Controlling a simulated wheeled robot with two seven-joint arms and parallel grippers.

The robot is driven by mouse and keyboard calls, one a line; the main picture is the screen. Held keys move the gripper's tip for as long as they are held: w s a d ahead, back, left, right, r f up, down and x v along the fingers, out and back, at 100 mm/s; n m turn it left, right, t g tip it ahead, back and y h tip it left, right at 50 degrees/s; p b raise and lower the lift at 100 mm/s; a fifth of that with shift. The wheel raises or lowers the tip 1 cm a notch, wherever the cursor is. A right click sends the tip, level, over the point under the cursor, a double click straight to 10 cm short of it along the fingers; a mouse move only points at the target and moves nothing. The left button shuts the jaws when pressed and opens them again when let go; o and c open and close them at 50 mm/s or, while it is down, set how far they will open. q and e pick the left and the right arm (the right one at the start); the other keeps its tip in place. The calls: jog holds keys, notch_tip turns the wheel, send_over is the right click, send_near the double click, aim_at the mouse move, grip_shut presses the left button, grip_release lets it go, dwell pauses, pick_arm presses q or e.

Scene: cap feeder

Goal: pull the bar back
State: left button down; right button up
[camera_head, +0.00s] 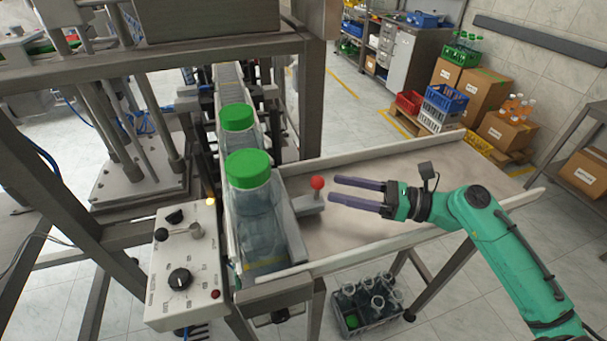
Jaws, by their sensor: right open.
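The bar (289,219) is a grey metal piece lying along the right side of the jars, with a short arm ending in a red ball knob (317,183). A clear jar with a green lid (249,170) stands beside the bar, and another green-lidded jar (238,118) stands behind it. My right gripper (332,189) is open, its two purple fingers pointing left toward the red knob. The fingertips are just right of the knob and look apart from it. My left gripper is not in view.
A light tray table (410,170) with raised edges extends right of the bar, mostly clear. A control box (186,265) with knobs sits at the front left. A crate of empty jars (367,304) stands on the floor below. The machine frame (305,80) rises behind.

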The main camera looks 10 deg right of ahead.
jog(key=p, duration=0.2)
send_over(304, 196)
jog(key=shift+d, duration=0.3)
jog(key=shift+a+f, duration=0.1)
jog(key=shift+a, duration=0.3)
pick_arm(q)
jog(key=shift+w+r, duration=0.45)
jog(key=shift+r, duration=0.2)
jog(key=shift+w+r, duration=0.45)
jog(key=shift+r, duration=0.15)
pick_arm(e)
jog(key=c, duration=1.1)
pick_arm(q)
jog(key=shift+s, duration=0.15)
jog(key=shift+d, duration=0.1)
